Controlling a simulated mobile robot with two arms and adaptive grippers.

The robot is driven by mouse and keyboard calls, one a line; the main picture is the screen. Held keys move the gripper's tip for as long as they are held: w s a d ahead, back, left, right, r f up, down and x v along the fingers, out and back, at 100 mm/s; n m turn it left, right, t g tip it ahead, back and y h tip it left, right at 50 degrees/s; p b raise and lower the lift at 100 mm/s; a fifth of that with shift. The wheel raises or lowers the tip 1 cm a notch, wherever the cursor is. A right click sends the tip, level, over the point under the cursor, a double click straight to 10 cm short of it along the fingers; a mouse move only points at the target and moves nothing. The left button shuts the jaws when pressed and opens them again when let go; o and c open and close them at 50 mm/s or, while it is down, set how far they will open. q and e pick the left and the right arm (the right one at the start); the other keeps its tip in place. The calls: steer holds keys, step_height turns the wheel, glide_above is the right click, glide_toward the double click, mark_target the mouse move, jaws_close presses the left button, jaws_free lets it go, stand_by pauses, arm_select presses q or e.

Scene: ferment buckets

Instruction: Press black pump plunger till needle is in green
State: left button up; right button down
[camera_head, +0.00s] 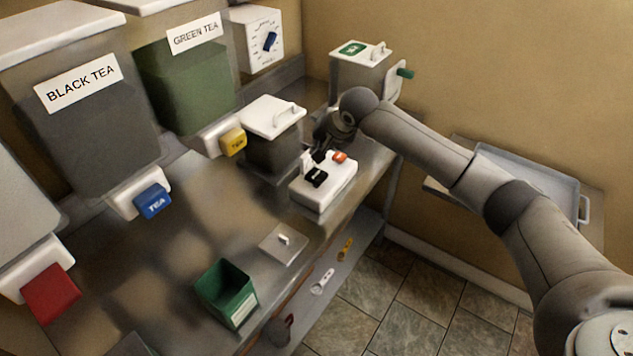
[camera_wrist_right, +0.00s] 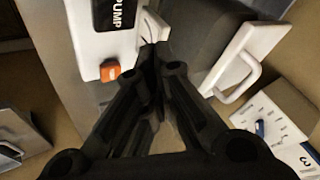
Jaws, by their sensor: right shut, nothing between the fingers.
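A white pump box (camera_head: 325,190) stands on the steel counter, with a black plunger (camera_head: 317,176) and an orange button (camera_head: 340,157) on top. In the right wrist view the plunger (camera_wrist_right: 113,12) is marked PUMP and is cut by the top edge; the orange button (camera_wrist_right: 109,70) is left of the fingers. My right gripper (camera_head: 320,153) is shut and empty at the far edge of the box. In the wrist view its fingertips (camera_wrist_right: 158,55) are close to a small white upright part (camera_wrist_right: 152,25) of the box. Contact cannot be told. No needle or green zone can be made out.
A dark lidded container (camera_head: 272,148) stands left of the pump. Dispensers labelled BLACK TEA (camera_head: 90,125) and GREEN TEA (camera_head: 190,75) line the back. A green open box (camera_head: 226,290) and a small lid (camera_head: 283,243) are at the front. The middle counter is clear.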

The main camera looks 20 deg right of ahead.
mark_target(319, 172)
step_height(319, 172, down, 3)
steer(key=shift+r+b, duration=0.2)
steer(key=shift+b, duration=0.8)
steer(key=shift+f, duration=1.15)
arm_select(q)
step_height(319, 172, down, 3)
steer(key=shift+f, duration=0.15)
arm_select(e)
steer(key=shift+f, duration=0.4)
arm_select(q)
steer(key=shift+r, duration=0.25)
steer(key=shift+f, duration=0.2)
arm_select(e)
steer(key=shift+s+f, duration=0.1)
steer(key=shift+f, duration=1.65)
arm_select(q)
steer(key=shift+r+p, duration=2.25)
steer(key=shift+r, duration=0.1)
arm_select(e)
steer(key=shift+r, duration=2.1)
